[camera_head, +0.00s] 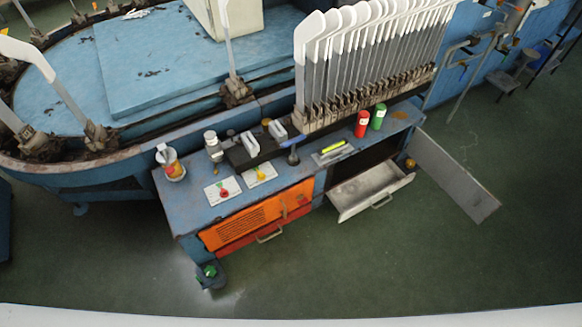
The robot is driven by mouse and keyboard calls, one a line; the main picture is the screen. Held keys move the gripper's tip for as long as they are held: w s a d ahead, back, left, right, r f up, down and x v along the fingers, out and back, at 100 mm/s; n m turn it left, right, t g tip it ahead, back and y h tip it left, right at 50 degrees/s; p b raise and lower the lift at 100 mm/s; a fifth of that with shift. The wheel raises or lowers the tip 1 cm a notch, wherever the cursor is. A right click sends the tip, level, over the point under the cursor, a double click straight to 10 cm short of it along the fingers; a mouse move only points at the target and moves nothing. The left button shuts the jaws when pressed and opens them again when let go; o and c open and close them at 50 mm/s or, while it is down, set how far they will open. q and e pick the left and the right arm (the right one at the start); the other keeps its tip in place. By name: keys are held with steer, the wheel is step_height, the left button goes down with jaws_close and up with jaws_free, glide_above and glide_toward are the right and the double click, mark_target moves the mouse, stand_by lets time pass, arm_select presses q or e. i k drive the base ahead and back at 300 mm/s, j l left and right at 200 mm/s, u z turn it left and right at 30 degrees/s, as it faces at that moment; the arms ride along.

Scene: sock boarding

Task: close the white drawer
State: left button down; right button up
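The white drawer (368,191) is pulled out from the right half of the blue workbench (183,215), below its top. Its inside looks empty. A metal handle (382,202) sits on its front face. The dark cabinet opening shows behind and above the drawer. Neither of my grippers shows in the head view.
A grey cabinet door (455,178) stands swung open to the right of the drawer. A red can (361,124) and a green can (378,117) stand on the bench.

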mark_target(363, 178)
steer(key=z, duration=0.9)
